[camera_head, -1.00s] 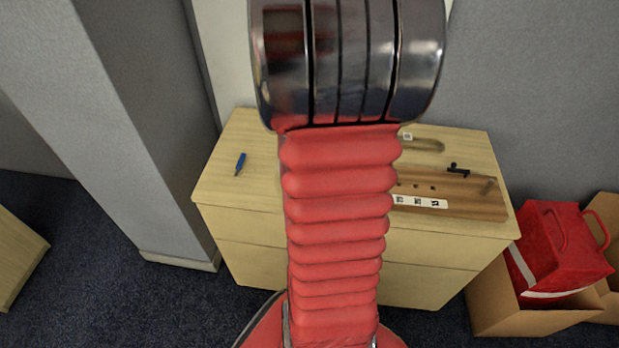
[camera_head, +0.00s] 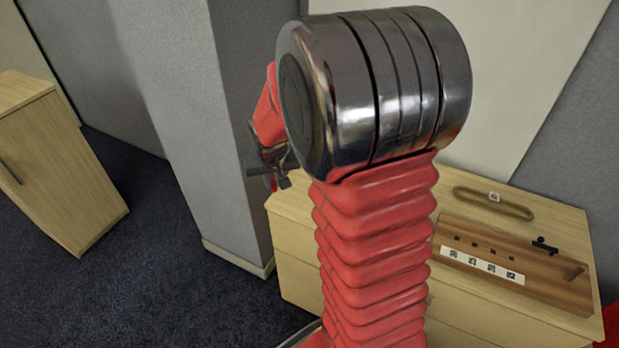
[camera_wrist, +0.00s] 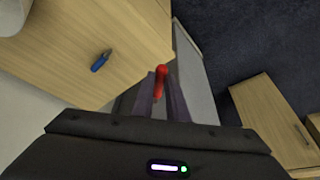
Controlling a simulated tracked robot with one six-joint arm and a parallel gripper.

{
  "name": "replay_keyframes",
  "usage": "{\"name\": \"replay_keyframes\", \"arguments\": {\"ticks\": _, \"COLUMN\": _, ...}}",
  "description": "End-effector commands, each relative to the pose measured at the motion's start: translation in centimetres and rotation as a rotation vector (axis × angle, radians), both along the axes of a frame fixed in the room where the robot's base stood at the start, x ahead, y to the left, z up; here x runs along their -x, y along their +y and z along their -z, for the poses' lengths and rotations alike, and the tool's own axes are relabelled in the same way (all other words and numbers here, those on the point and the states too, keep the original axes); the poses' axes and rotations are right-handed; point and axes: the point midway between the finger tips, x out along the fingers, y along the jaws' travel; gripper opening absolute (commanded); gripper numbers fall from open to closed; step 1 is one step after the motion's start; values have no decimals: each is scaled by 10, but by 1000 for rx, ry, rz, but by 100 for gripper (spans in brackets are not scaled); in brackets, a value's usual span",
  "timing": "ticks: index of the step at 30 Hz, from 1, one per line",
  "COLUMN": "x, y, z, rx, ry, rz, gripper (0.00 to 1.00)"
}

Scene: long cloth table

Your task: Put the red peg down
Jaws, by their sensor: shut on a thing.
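The red peg (camera_wrist: 160,80) stands up between the fingers of my gripper (camera_wrist: 161,96) in the wrist view. My gripper is shut on it. In that view the peg appears just past the edge of the wooden table top (camera_wrist: 100,25), in front of the grey pillar. I see nothing touching its free end. In the head view my gripper (camera_head: 270,170) shows left of my arm, near the table's left corner and partly hidden. The peg is too small to make out clearly there.
A blue object (camera_wrist: 100,62) lies on the bare table top. A wooden board (camera_head: 520,270) with holes, a black latch and marker labels sits at the table's right. A looped track (camera_head: 490,205) lies behind it. A grey pillar (camera_head: 195,130) and a cabinet (camera_head: 60,160) stand left.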

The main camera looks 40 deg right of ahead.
Motion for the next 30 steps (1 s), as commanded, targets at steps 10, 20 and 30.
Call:
{"name": "replay_keyframes", "arguments": {"ticks": 10, "x": -36, "y": 113, "z": 0, "rx": 3, "ry": -10, "rz": -298, "gripper": 0}}
{"name": "replay_keyframes", "arguments": {"ticks": 20, "x": -42, "y": 149, "z": 0, "rx": 6, "ry": -15, "rz": -391, "gripper": 0}}
{"name": "replay_keyframes", "arguments": {"ticks": 30, "x": -42, "y": 148, "z": 0, "rx": 5, "ry": -15, "rz": -389, "gripper": 0}}
